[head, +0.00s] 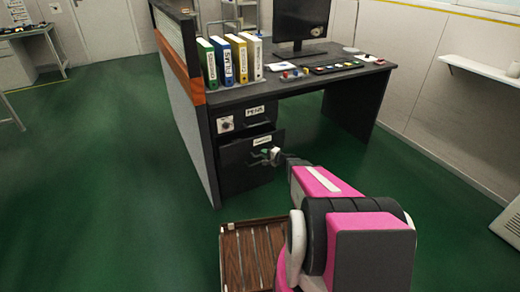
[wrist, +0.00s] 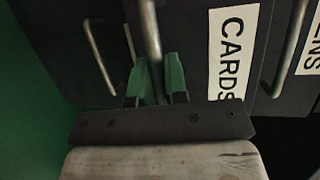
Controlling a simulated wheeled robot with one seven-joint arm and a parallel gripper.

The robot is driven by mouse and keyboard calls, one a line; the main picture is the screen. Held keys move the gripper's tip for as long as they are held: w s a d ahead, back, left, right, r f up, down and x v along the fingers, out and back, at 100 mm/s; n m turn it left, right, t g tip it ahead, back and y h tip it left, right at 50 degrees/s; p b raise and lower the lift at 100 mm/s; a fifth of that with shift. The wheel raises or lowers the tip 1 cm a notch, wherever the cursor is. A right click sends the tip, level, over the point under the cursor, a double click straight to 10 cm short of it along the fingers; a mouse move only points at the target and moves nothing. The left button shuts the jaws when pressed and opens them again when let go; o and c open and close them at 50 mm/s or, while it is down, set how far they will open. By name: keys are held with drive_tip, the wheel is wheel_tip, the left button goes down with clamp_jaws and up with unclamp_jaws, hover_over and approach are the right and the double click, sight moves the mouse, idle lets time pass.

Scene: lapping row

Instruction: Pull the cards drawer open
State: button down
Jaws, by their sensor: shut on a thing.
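The cards drawer (head: 240,168) is the dark drawer front below the pens drawer (head: 236,122) in the black desk. Its front seems to stand out a little past the drawer above. In the wrist view its white CARDS label (wrist: 231,52) shows beside its upright-looking metal bar handle (wrist: 150,30). My gripper (wrist: 158,68) is shut on this handle, with a green finger on each side of the bar. In the head view my gripper (head: 272,156) is at the drawer front and partly hides it. The drawer's inside is not clearly visible.
Binders (head: 230,62), a monitor (head: 300,20) and a tray of small items (head: 335,67) stand on the desk (head: 300,85). A partition (head: 185,110) closes the desk's left side. Another handle (wrist: 100,58) is left in the wrist view. Green floor is clear at left.

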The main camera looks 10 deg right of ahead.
drive_tip(key=s+d, duration=0.3)
drive_tip(key=s, duration=0.6)
drive_tip(key=s+d, duration=0.3)
drive_tip(key=s, duration=0.6)
drive_tip(key=shift+s, duration=0.4)
drive_tip(key=c, duration=1.2)
unclamp_jaws()
drive_tip(key=shift+o, duration=0.2)
drive_tip(key=shift+s+d, duration=0.1)
drive_tip(key=shift+d, duration=0.05)
drive_tip(key=v, duration=1)
drive_tip(key=shift+s+d, duration=0.2)
drive_tip(key=shift+a+r, duration=0.1)
drive_tip(key=shift+r, duration=0.05)
